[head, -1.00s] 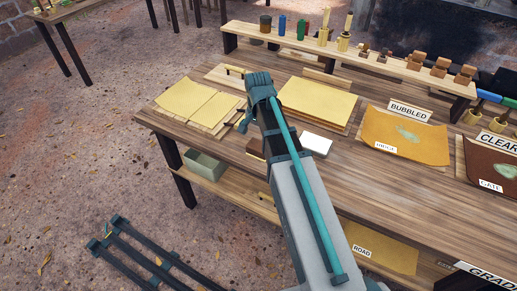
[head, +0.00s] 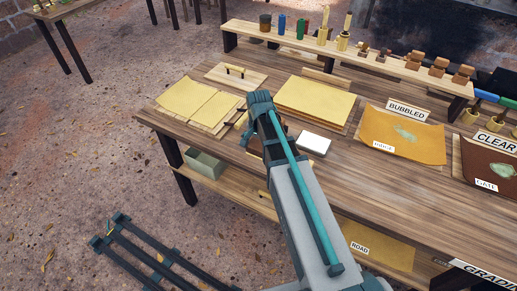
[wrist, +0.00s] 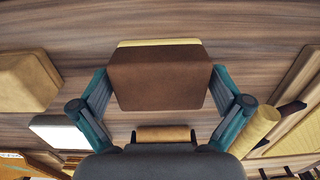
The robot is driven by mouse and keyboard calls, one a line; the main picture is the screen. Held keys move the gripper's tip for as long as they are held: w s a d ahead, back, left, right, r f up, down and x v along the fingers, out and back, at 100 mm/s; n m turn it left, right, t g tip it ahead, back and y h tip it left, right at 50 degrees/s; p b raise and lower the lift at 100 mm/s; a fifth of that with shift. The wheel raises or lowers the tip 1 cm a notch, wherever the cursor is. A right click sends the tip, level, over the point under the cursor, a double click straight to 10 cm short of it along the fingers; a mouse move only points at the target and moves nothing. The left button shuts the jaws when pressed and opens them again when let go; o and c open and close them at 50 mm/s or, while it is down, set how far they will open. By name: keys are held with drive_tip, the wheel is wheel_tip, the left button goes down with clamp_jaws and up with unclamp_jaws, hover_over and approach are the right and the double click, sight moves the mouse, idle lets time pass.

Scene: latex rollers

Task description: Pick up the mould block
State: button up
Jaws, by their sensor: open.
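The mould block, a brown block with a pale yellow strip along one edge, lies on the wooden table. It shows large in the wrist view (wrist: 160,80), and my arm mostly hides it in the head view. My gripper (wrist: 160,92) is open, with one teal finger on each side of the block. In the head view my gripper (head: 258,135) is low over the table between the yellow sheets and a white block.
The white block (head: 314,143) lies close to the right of my gripper. Yellow sheets on boards (head: 195,103) lie to the left, and another sheet (head: 315,98) lies behind. A pale cylinder (wrist: 262,123) is near one finger. The table's front (head: 400,205) is clear.

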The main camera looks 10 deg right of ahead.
drive_tip(key=c, duration=1)
drive_tip(key=shift+r, duration=0.1)
drive_tip(key=shift+r+b, duration=0.55)
drive_tip(key=shift+r, duration=0.15)
drive_tip(key=s+r+b, duration=0.1)
drive_tip(key=s+r, duration=0.2)
drive_tip(key=s, duration=0.1)
drive_tip(key=s+r+b, duration=0.1)
drive_tip(key=s+r, duration=0.3)
drive_tip(key=s, duration=0.1)
drive_tip(key=s+r+b, duration=0.2)
drive_tip(key=s+r, duration=0.2)
drive_tip(key=s, duration=0.1)
drive_tip(key=shift+d+r, duration=0.2)
drive_tip(key=shift+d, duration=0.15)
